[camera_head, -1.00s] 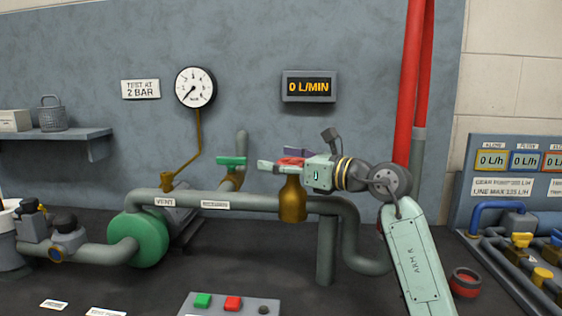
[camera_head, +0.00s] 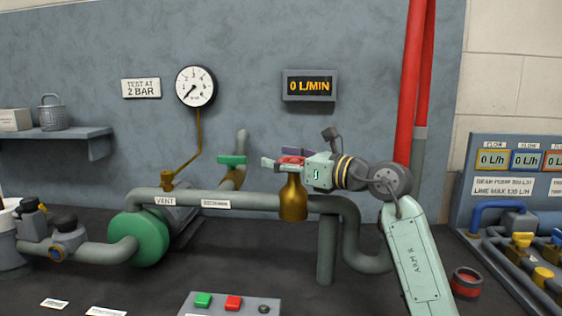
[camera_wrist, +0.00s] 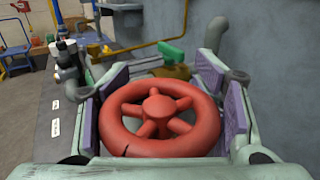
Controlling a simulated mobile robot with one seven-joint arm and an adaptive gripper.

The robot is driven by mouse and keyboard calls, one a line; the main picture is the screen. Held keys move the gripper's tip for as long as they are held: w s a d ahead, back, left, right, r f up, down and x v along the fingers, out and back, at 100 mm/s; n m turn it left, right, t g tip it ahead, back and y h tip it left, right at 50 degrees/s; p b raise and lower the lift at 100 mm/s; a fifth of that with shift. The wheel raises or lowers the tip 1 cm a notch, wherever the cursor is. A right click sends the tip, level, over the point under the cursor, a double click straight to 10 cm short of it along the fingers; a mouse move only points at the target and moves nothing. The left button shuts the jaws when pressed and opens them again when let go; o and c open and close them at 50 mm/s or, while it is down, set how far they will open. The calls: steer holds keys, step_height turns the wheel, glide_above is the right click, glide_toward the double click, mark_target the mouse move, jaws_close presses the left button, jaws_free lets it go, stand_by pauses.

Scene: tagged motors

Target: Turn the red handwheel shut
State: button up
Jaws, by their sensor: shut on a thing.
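The red handwheel (camera_head: 291,160) sits on top of a brass valve body (camera_head: 293,198) on the grey discharge pipe. In the wrist view the handwheel (camera_wrist: 160,118) fills the middle, with its spokes and hub plainly seen. My gripper (camera_head: 290,158) reaches in from the right and is shut on the wheel's rim. In the wrist view its purple-padded fingers (camera_wrist: 163,112) stand on the left and right sides of the rim. In the head view the fingers hide much of the wheel. The flow display (camera_head: 309,86) reads 0 L/MIN.
A green-handled valve (camera_head: 232,161) stands close to the left of my gripper. The round gauge (camera_head: 195,87) hangs on the wall. A green pump (camera_head: 139,238) sits lower left. A box with green and red buttons (camera_head: 231,306) is at the front. A red pipe (camera_head: 411,70) rises at right.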

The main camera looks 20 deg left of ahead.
steer(key=shift+d+f+m+t+b, duration=0.15)
steer(key=shift+m+t+b, duration=0.15)
steer(key=shift+t+b, duration=0.2)
